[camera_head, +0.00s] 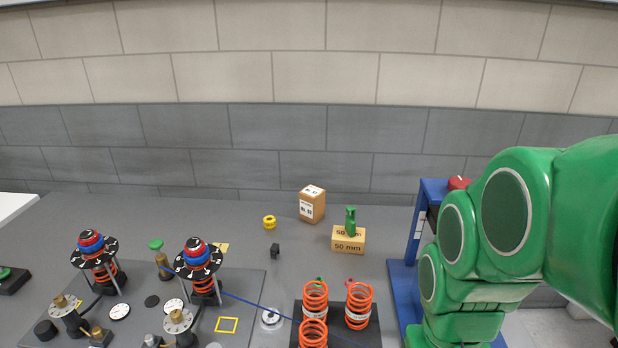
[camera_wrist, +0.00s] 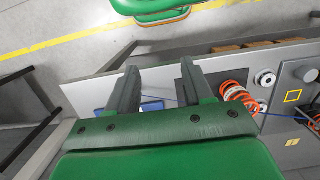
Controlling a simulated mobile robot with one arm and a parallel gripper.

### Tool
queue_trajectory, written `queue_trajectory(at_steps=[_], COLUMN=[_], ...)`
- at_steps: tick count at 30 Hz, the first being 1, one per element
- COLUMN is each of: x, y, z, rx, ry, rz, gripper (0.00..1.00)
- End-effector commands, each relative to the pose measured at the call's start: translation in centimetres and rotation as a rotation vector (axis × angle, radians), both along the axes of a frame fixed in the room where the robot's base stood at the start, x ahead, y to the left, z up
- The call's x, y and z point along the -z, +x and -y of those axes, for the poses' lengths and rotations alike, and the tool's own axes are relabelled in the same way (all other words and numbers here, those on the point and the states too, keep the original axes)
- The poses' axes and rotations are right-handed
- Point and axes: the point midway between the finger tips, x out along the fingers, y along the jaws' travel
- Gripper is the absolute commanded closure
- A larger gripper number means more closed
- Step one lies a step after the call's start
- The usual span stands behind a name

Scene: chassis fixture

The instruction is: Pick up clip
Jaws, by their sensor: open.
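I cannot tell for sure which thing is the clip. A small black piece (camera_head: 275,251) stands on the grey table, left of the middle. A small green piece (camera_head: 350,219) stands upright on a tan block marked 50 mm (camera_head: 348,240). My gripper (camera_wrist: 158,80) shows in the wrist view, its two dark fingers apart with nothing held between them. It points past the table's edge, away from both small pieces. In the head view my green arm fills the right side and the fingers are not visible.
Orange springs (camera_head: 359,305) stand on a dark plate (camera_head: 335,331) at the front. Dial fixtures (camera_head: 199,262) stand at the left. A blue frame (camera_head: 415,235) stands beside my arm. A yellow ring (camera_head: 269,222) and brown box (camera_head: 311,207) sit at the back. A blue line crosses the front.

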Motion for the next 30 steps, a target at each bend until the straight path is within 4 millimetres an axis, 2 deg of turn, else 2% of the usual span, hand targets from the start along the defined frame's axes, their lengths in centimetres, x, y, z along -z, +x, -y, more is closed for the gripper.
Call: queue_trajectory(at_steps=[14,30], x=[-2.0,-1.4], y=[11.6,24.5], z=[-2.6,-7.9], rx=[0.047,0.099], ry=[-0.019,-0.032], rz=[0.033,0.069], gripper=[0.49,0.49])
